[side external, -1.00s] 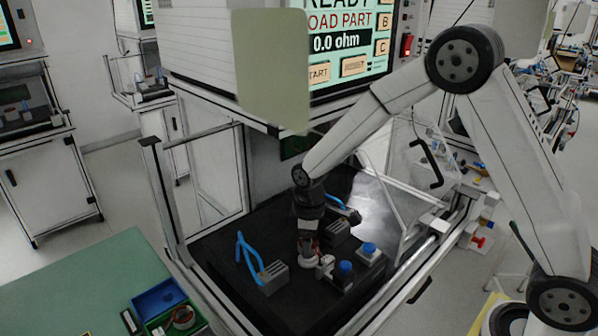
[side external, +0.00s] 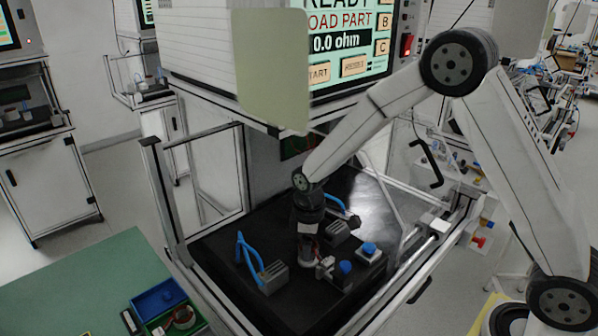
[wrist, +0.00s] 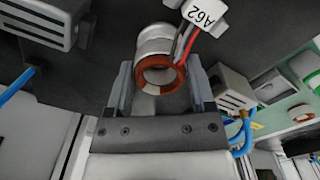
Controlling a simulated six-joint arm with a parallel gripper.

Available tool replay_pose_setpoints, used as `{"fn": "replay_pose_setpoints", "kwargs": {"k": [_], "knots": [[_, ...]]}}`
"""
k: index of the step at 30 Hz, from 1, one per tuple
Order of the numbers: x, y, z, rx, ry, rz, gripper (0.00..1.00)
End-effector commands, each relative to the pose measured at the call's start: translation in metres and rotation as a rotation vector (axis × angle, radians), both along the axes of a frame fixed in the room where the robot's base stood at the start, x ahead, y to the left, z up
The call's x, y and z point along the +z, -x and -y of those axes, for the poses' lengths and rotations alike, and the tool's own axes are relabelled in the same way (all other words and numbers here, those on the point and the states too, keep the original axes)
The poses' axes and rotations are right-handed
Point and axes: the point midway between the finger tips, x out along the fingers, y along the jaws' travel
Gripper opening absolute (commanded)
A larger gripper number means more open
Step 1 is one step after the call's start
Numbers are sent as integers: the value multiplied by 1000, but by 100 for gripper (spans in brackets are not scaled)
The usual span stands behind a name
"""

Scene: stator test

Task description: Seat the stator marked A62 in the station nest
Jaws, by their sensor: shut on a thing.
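The stator (wrist: 158,72) is a pale ring with copper windings, red and black leads and a white tag (wrist: 206,14) reading A62. My gripper (wrist: 160,85) is shut on it, with one finger on each side in the wrist view. In the side view my gripper (side external: 308,243) points down over the black station deck (side external: 225,246), between the grey blocks. The station nest cannot be made out under my gripper, and I cannot tell whether the stator touches it.
A grey slotted block with blue leads (side external: 273,277) stands left of my gripper, another grey block (side external: 336,232) behind it. Blue-topped fixtures (side external: 369,250) stand close on the right. The screen (side external: 345,40) reads LOAD PART, 0.0 ohm. Bins (side external: 160,297) lie on the green table.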

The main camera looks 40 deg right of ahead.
Motion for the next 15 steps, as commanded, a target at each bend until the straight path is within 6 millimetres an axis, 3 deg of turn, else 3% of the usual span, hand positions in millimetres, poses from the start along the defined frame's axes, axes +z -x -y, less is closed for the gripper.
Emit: {"fn": "replay_pose_setpoints", "kwargs": {"k": [10, 11, 13, 15], "knots": [[-2, 0, 0, 0, 0, 0, 2], [-2, 0, 0, 0, 0, 0, 72], [-2, 0, 0, 0, 0, 0, 95], [-2, 0, 0, 0, 0, 0, 100]]}}
